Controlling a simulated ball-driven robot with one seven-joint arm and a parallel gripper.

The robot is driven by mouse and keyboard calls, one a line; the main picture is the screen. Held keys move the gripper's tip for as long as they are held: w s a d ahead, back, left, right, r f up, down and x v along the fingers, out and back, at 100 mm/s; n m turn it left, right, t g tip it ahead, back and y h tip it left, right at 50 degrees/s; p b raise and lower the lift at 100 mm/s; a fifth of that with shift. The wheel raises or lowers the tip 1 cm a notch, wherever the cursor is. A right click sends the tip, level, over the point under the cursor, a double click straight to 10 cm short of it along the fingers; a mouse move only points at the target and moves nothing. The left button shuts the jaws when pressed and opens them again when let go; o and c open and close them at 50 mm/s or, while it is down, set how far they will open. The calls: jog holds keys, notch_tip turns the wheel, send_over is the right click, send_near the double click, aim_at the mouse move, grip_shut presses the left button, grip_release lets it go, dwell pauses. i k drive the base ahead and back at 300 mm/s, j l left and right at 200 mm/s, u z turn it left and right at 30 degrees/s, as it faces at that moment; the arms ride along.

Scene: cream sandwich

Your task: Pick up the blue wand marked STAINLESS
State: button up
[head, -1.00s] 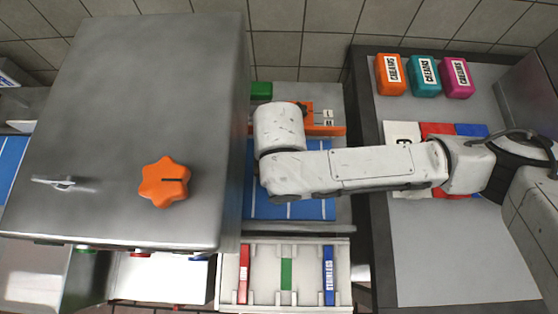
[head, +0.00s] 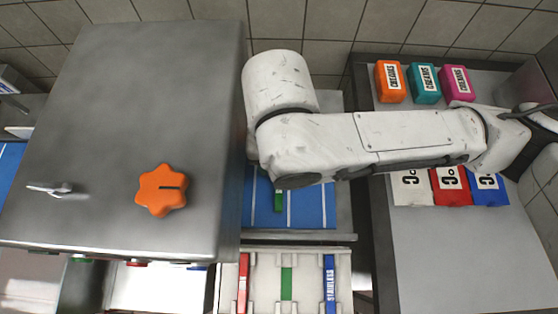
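The blue wand marked STAINLESS (head: 329,283) lies upright in the picture in the right slot of a pale rack (head: 308,262) at the bottom centre. A red wand (head: 243,283) lies in the left slot and a green piece (head: 286,284) in the middle one. The rack's lower end is cut off by the picture edge. My white arm spans from the right to the centre, above and behind the rack. My gripper is not visible, so its fingers and anything in them are hidden.
A large metal box with an orange knob (head: 161,190) fills the left. A blue striped surface (head: 310,208) with a green piece (head: 279,200) lies below my arm.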

aim_at(329, 277)
jog(key=k, duration=1.5)
